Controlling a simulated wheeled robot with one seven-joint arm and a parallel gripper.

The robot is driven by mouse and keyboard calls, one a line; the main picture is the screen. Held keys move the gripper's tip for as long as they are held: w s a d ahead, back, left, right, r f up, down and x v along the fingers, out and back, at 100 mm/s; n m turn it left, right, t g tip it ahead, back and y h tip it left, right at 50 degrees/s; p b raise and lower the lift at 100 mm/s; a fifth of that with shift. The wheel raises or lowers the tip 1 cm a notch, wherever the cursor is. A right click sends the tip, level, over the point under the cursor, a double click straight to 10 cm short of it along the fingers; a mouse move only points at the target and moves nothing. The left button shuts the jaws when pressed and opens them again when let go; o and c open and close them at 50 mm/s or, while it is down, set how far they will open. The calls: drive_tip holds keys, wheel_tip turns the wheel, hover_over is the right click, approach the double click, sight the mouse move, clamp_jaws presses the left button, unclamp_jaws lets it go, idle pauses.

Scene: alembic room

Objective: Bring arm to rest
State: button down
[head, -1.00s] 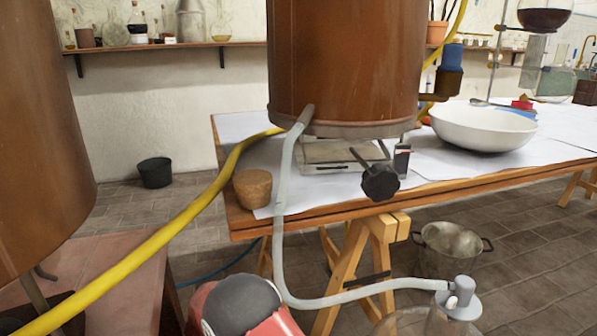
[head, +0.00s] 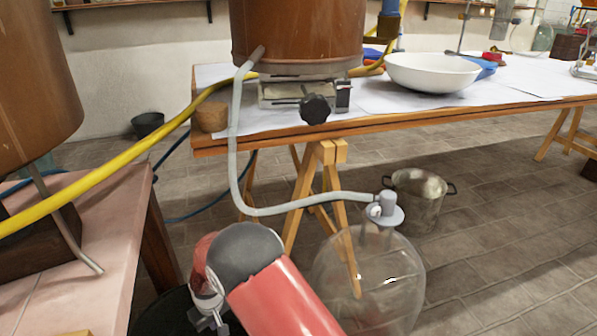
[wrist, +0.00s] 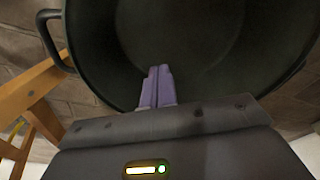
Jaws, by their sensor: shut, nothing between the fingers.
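My gripper (wrist: 157,88) shows in the wrist view with its two purple fingers shut together and nothing between them. The fingers point toward the inside of a large dark pot (wrist: 240,45); I cannot tell whether they are inside its rim. In the head view, my red and grey arm (head: 285,300) reaches in from the bottom edge, beside a clear glass flask. The fingers cannot be made out in the head view.
The glass flask (head: 395,285) stands on the floor, with a grey hose (head: 290,209) running up to the copper vessel (head: 300,35). A trestle table (head: 420,117) carries a white bowl (head: 432,75). A metal pot (head: 418,205) stands behind the flask. Floor at right is clear.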

drive_tip(key=d+r+m+t+p, duration=0.1)
drive_tip(key=d+r, duration=0.5)
drive_tip(key=r, duration=0.4)
drive_tip(key=w+d+r+m+p, duration=0.1)
drive_tip(key=d+r+m, duration=0.1)
drive_tip(key=d+r, duration=0.65)
drive_tip(key=d+r+m+t+p, duration=0.15)
drive_tip(key=d+r, duration=0.35)
drive_tip(key=r, duration=0.7)
drive_tip(key=s+d+r+m+p, duration=0.3)
drive_tip(key=s+d+r, duration=0.75)
drive_tip(key=d, duration=0.25)
drive_tip(key=s+d+r+m+t+h+p, duration=0.1)
drive_tip(key=s+d+r+m+t, duration=0.1)
drive_tip(key=s+d, duration=0.4)
drive_tip(key=s+r, duration=0.1)
drive_tip(key=s, duration=0.3)
